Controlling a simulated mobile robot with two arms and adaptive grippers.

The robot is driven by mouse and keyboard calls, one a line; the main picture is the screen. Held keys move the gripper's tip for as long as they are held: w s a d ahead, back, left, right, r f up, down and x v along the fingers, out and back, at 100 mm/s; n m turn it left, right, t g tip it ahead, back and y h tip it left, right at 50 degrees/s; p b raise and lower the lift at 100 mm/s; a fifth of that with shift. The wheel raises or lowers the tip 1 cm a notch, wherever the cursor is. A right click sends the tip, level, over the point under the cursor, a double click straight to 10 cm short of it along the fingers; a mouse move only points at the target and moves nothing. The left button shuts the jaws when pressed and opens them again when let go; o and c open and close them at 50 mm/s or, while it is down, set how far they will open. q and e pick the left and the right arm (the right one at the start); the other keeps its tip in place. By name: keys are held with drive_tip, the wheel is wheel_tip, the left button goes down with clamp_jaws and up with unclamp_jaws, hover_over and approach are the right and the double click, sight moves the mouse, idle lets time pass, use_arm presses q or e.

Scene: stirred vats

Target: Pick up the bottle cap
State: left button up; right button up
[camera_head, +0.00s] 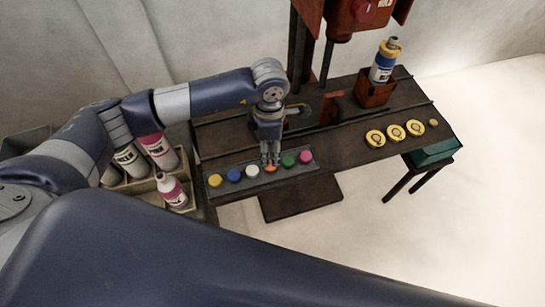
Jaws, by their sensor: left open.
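A row of bottle caps lies on a grey strip (316,169) at the front left of the dark table. From left to right they are a yellow cap (215,180), a blue cap (234,175), a white cap (252,171), an orange cap (270,169), a green cap (288,160) and a pink cap (306,157). My left gripper (270,162) points down right over the orange cap, its fingers open and close about it. I cannot tell whether they touch it. My right gripper is not in view.
A blue and white bottle with a yellow collar (383,62) stands in a red-brown holder (375,92) at the back right. Yellow discs (396,132) lie on the table's right. A red machine (352,18) rises behind. Bottles (160,152) stand in a crate at left.

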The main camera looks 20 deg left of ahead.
sight(270, 165)
use_arm(q)
drive_tip(key=shift+s+f, duration=0.25)
drive_tip(key=shift+f, duration=1)
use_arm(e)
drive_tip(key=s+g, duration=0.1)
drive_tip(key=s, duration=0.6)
use_arm(q)
drive_tip(key=shift+d+f+p, duration=0.1)
drive_tip(key=shift+f+p, duration=0.25)
drive_tip(key=shift+p, duration=0.2)
wheel_tip(270, 165, down, 4)
drive_tip(key=shift+d+r+p, duration=0.1)
drive_tip(key=shift+r+p, duration=0.15)
drive_tip(key=shift+p, duration=0.6)
drive_tip(key=shift+f, duration=0.55)
drive_tip(key=shift+c, duration=3.6)
drive_tip(key=shift+r, duration=0.15)
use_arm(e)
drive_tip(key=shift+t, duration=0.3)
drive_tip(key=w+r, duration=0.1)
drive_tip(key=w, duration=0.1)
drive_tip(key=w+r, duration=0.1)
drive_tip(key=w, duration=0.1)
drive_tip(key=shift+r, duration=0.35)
